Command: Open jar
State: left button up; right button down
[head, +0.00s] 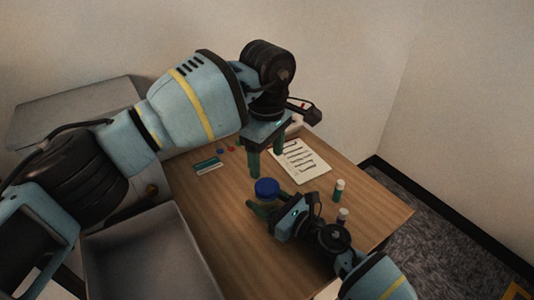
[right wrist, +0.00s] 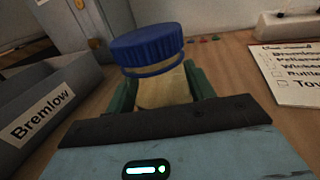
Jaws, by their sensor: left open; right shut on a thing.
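The jar has a ribbed blue lid (head: 267,188) and stands on the wooden table. In the right wrist view its blue lid (right wrist: 147,47) sits on top of a pale yellowish body (right wrist: 163,88). My right gripper (head: 262,208) is shut on the jar's body, below the lid, with its green fingers on either side. My left gripper (head: 267,165) is open and empty, above and behind the jar, with its green fingers pointing down. Much of the jar's body is hidden by my right gripper in the head view.
A printed list (head: 300,160) lies behind the jar. Two small capped bottles (head: 338,190) (head: 342,216) stand at right. A grey bin (head: 150,260) labelled "Bremlow" is at left. A small teal-and-white object (head: 208,166) and small coloured pieces (head: 230,149) lie behind.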

aim_at(267, 186)
pick_arm(q)
jog(key=shift+f, duration=4.05)
jog(key=shift+c, duration=0.5)
jog(key=c, duration=0.9)
jog(key=n, duration=0.4)
jog(key=shift+r+n, duration=0.1)
jog(key=shift+n, duration=0.3)
jog(key=n, duration=0.4)
jog(key=shift+n, duration=0.4)
jog(key=shift+r, duration=0.4)
jog(key=shift+r, duration=0.7)
jog(key=shift+r, duration=0.1)
